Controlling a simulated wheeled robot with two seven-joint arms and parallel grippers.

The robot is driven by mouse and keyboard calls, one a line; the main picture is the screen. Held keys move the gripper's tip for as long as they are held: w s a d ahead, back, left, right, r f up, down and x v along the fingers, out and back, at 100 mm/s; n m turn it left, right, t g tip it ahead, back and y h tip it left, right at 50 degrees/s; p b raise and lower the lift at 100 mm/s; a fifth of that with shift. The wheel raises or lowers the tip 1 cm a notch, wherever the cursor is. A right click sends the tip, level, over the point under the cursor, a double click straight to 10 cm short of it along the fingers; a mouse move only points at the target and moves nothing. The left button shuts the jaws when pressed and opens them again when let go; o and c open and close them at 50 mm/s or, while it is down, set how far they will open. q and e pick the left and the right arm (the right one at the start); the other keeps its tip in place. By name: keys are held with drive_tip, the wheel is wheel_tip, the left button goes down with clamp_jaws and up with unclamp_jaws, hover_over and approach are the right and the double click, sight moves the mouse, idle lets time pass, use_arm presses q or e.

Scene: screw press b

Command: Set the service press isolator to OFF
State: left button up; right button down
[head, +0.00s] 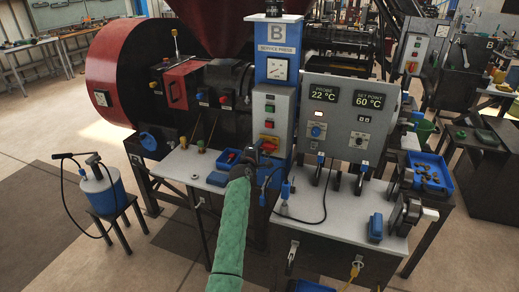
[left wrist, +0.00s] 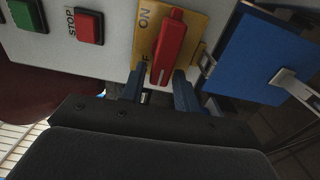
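The service press isolator is a red handle (left wrist: 168,45) on a yellow plate (left wrist: 198,28), low on the grey control box (head: 272,105) under the blue "B SERVICE PRESS" sign. In the left wrist view the handle runs nearly upright, with a white line at its lower end. "ON" is printed beside its upper end; the other label is partly hidden. My left gripper (left wrist: 160,88) is open, its blue fingers on either side of the handle's lower end; contact is unclear. In the head view my left gripper (head: 262,152) partly covers the isolator. My right gripper is not in view.
Green and red STOP (left wrist: 89,27) buttons sit above the isolator on the box. A blue flap or panel (left wrist: 255,55) is close by the right finger in the left wrist view. A temperature panel (head: 348,115) stands to the right.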

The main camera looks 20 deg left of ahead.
use_arm(q)
drive_tip(key=shift+o, duration=0.6)
drive_tip(key=s+b, duration=0.2)
drive_tip(key=s, duration=0.5)
drive_tip(key=shift+s+a, duration=0.15)
drive_tip(key=shift+s, duration=0.25)
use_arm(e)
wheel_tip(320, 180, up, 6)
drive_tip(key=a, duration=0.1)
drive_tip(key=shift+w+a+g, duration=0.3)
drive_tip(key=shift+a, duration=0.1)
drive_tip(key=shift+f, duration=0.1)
